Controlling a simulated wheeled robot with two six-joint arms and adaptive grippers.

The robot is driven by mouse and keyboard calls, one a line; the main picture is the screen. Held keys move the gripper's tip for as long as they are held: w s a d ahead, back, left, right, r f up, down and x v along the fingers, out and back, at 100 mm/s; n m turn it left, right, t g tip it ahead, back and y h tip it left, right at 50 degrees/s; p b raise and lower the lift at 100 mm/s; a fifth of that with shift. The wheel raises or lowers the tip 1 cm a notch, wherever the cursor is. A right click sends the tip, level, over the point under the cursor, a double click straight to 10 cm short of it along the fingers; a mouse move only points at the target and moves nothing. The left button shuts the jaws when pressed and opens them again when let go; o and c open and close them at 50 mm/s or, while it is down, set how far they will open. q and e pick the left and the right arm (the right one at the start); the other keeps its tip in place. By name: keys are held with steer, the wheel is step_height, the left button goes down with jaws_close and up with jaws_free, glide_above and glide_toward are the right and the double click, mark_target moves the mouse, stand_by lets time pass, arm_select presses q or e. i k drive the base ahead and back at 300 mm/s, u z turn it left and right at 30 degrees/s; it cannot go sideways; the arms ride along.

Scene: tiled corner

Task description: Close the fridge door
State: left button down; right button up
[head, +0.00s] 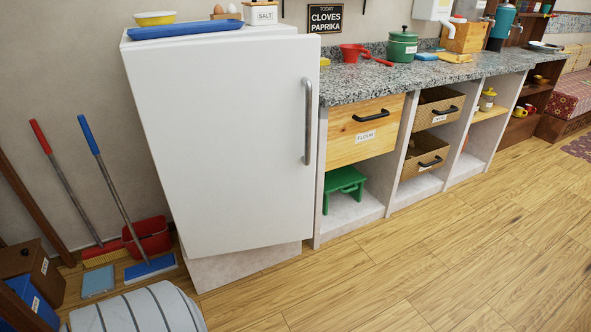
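The white fridge (225,140) stands left of the counter, with its front facing me. Its door has a vertical grey handle (308,122) near the right edge. The door covers the front of the fridge, and no interior shows. I cannot tell whether it is fully shut or slightly ajar. The door's lower edge hangs over a pale base (245,266). Neither of my grippers is in view.
A blue tray (185,29) and a salt box (261,13) sit on the fridge. A broom, a blue mop and a red dustpan (150,238) stand at left. A grey striped rounded object (140,312) lies in front. The wooden floor (400,270) at right is clear.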

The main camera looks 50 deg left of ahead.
mark_target(229, 124)
steer(key=u, duration=0.95)
steer(key=k, duration=1.2)
steer(key=u, duration=0.95)
steer(key=i, duration=0.8)
steer(key=z, duration=1)
steer(key=i, duration=1.2)
steer(key=z, duration=0.8)
